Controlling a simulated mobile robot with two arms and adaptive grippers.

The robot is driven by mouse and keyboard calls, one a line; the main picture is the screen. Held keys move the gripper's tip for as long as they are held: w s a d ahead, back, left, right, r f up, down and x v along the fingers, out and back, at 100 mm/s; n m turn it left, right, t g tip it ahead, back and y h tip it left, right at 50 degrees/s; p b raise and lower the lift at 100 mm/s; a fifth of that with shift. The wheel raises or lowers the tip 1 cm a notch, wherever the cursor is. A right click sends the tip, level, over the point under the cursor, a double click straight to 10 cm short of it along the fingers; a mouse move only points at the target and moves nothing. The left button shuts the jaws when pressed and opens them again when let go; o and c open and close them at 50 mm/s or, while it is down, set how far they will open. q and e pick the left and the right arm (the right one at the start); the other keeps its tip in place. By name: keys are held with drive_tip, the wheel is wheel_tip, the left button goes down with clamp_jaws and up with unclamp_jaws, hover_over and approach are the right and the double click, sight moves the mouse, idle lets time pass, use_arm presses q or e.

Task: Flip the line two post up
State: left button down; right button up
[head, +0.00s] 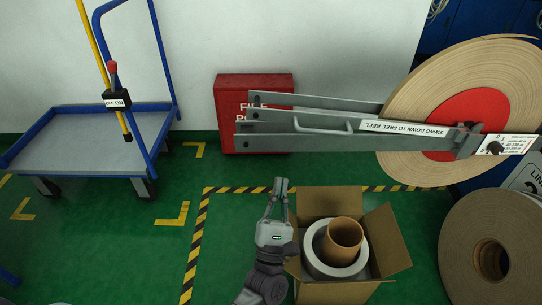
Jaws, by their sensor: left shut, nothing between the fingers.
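The grey steel post (400,127) lies nearly level across the picture, its arms reaching left from the tape reel (437,88) with the red centre. It has a bar handle (322,129) and a white label reading "SWING DOWN TO FREE REEL", upside down in this view. Its right end is by a bracket with a small white plate. My left gripper (280,187) is shut and empty, below the post's left part in the picture and apart from it. My right gripper is not in view. A partly cut-off sign (530,178) starts with "LIN"; its number is hidden.
An open cardboard box (308,280) with a white roll and a brown core stands right of my gripper. A second large reel (466,256) is at the lower right. A red fire box (228,103) stands behind the post. A blue cart (70,140) is at left; green floor lies between.

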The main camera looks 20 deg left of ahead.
sight(278, 136)
use_arm(q)
drive_tip(key=r+n+y, duration=0.1)
drive_tip(key=s+a+r+n+y, duration=0.1)
drive_tip(key=n, duration=0.1)
drive_tip(key=shift+s+r+t, duration=0.1)
drive_tip(key=shift+t, duration=0.2)
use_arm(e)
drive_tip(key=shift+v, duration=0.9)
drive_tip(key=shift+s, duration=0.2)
use_arm(q)
drive_tip(key=x, duration=1)
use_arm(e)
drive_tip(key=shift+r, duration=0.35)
use_arm(q)
drive_tip(key=shift+p, duration=0.3)
drive_tip(key=shift+r, duration=0.1)
